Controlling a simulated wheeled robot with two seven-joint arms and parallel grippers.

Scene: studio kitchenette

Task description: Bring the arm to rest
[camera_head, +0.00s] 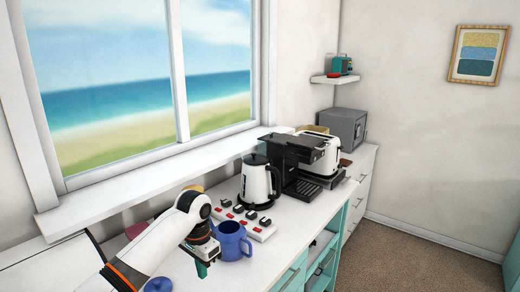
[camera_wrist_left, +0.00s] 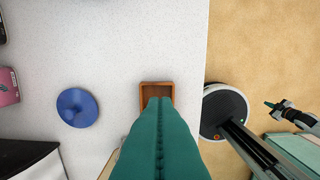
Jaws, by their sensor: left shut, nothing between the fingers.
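My left arm reaches in from the left in the head view, and its gripper (camera_head: 203,269) points down over the white counter, just left of the blue mug (camera_head: 233,242). In the left wrist view its green fingers (camera_wrist_left: 158,102) are together with nothing between them. A small brown open box (camera_wrist_left: 145,94) lies below the fingertips, partly covered by them. My right gripper (camera_wrist_left: 272,105) seems to show small at the right of the wrist view; its jaw state is unclear.
A round blue lid (camera_wrist_left: 77,107) lies on the counter. A power strip (camera_head: 262,233), a kettle (camera_head: 257,184), a coffee machine (camera_head: 285,160) and a toaster (camera_head: 326,158) stand further along. The counter's edge runs right of the box.

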